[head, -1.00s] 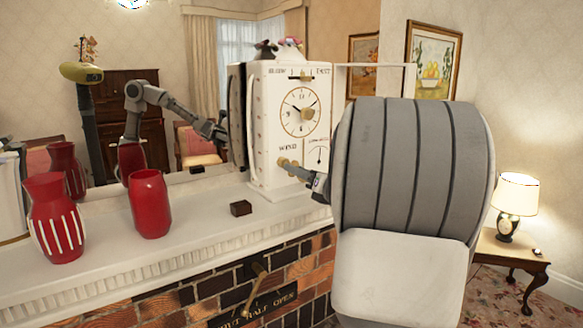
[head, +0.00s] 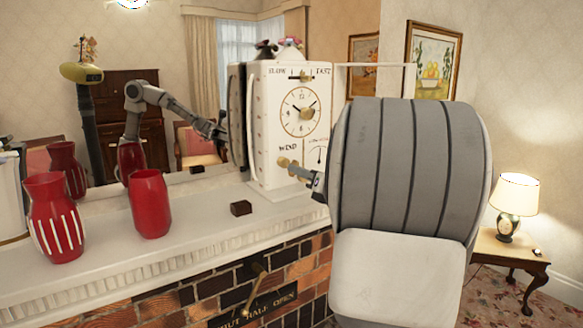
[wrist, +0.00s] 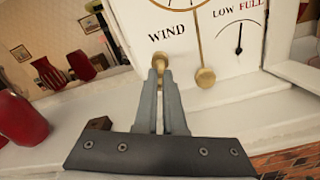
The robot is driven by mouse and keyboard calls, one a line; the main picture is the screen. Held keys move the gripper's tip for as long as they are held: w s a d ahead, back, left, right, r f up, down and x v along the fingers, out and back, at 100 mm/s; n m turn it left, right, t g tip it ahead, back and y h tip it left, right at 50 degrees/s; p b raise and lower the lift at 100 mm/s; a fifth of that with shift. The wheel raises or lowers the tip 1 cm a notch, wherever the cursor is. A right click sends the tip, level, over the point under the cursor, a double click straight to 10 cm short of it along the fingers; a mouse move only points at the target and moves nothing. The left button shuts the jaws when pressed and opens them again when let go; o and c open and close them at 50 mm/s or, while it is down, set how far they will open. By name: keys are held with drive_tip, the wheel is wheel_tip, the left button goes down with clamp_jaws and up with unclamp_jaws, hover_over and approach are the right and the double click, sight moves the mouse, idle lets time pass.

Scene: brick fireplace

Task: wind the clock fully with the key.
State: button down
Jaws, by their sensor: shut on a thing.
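The white clock (head: 274,126) stands on the mantel, its face marked with SLOW/FAST at the top and WIND below. The brass key (head: 285,163) sits at the winding spot under the word WIND, and it also shows in the wrist view (wrist: 160,64). My gripper (head: 308,178) is at the key; in the wrist view its fingers (wrist: 160,75) are closed together on the key's end. The small LOW/FULL gauge (wrist: 239,38) has its needle pointing about straight up. A brass pendulum (wrist: 205,77) hangs beside the key. My arm hides the clock's lower right in the head view.
A small dark block (head: 241,208) lies before the clock. A mirror behind reflects my arm. A lamp table (head: 512,250) is at right.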

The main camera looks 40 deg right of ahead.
drive_tip(key=shift+r+p, duration=0.1)
drive_tip(key=shift+p, duration=0.2)
drive_tip(key=shift+r+m+p, duration=0.1)
drive_tip(key=shift+m+p, duration=0.5)
drive_tip(key=shift+p, duration=0.15)
drive_tip(key=m+p, duration=0.2)
drive_tip(key=p, duration=0.1)
drive_tip(key=shift+m, duration=0.4)
drive_tip(key=shift+m+p, duration=0.3)
drive_tip(key=shift+p, duration=0.05)
